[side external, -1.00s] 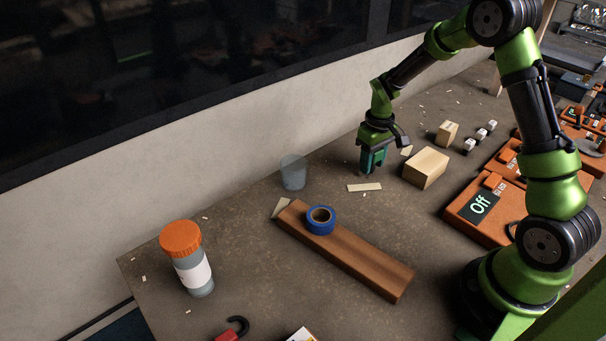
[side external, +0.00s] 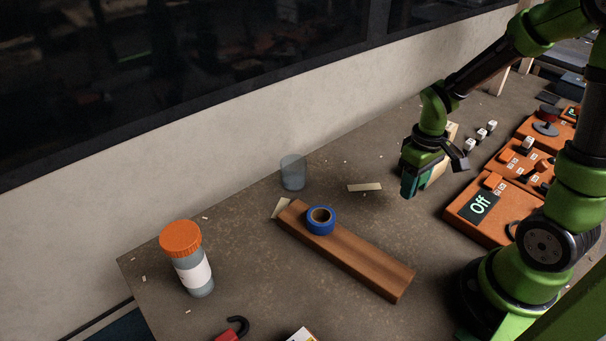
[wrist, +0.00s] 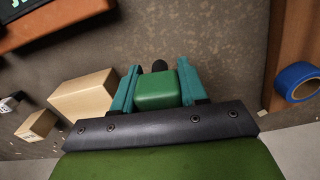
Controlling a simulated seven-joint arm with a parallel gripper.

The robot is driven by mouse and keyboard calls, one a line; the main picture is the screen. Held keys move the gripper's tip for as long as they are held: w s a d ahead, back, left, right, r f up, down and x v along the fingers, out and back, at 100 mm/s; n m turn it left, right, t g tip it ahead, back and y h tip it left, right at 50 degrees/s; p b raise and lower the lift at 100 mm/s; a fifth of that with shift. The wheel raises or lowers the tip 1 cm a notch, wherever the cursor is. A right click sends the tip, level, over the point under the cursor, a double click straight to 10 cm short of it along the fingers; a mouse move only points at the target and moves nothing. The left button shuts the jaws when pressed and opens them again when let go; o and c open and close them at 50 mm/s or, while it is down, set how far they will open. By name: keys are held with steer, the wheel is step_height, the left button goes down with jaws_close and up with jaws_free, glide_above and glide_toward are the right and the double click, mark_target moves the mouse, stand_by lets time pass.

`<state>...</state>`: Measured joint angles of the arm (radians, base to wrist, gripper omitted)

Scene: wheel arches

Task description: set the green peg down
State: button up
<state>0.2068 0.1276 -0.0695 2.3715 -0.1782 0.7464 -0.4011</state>
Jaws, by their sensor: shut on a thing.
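The green peg (wrist: 157,92) shows in the wrist view as a green block between the two teal fingers. My gripper (wrist: 158,82) is shut on it. In the side external view my gripper (side external: 411,186) points down over the table, in front of the larger wooden block, and mostly hides it. The peg cannot be told apart from the fingers there, and I cannot tell whether it touches the table. A small dark rounded thing (wrist: 160,66) shows just beyond the peg in the wrist view.
A wooden plank (side external: 365,262) carries a blue tape roll (side external: 320,221). A clear cup (side external: 293,173) and an orange-capped bottle (side external: 188,262) stand to the left. Orange control boxes (side external: 480,209) are at right. Bare table lies between the plank and my gripper.

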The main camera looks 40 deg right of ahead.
steer(key=w+d+r, duration=0.3)
steer(key=w+d, duration=0.6)
steer(key=w, duration=0.2)
step_height(320, 180, up, 2)
steer(key=n, duration=0.1)
glide_above(398, 140)
step_height(398, 140, down, 10)
steer(key=shift+r, duration=0.2)
steer(key=shift+f, duration=0.2)
steer(key=o, duration=1.1)
steer(key=shift+r, duration=0.15)
